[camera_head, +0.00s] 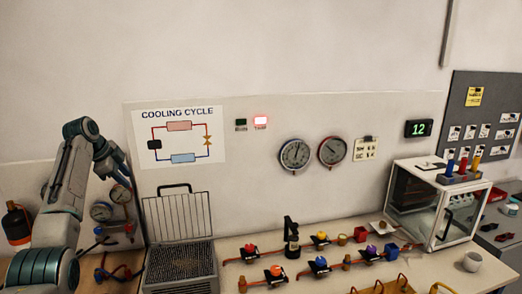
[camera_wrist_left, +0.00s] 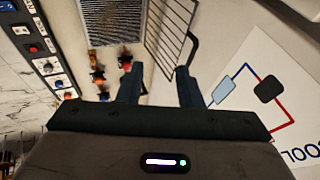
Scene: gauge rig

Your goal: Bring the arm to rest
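My left arm rises from the lower left in the head view, and its gripper (camera_head: 120,170) hangs in front of the wall, left of the cooling cycle poster (camera_head: 179,138). In the left wrist view the two dark fingers of this gripper (camera_wrist_left: 160,84) stand apart with nothing between them. That view also shows part of the poster (camera_wrist_left: 265,105), close to the right finger in the picture. My right gripper is in neither view.
A wire rack (camera_head: 178,218) stands behind a grey grille box (camera_head: 180,268). Red pipes with coloured valve knobs (camera_head: 277,270) run along the bench. A glass cabinet (camera_head: 432,208) stands at right. Gauges (camera_head: 102,211) and an orange bottle (camera_head: 17,226) sit near my left arm.

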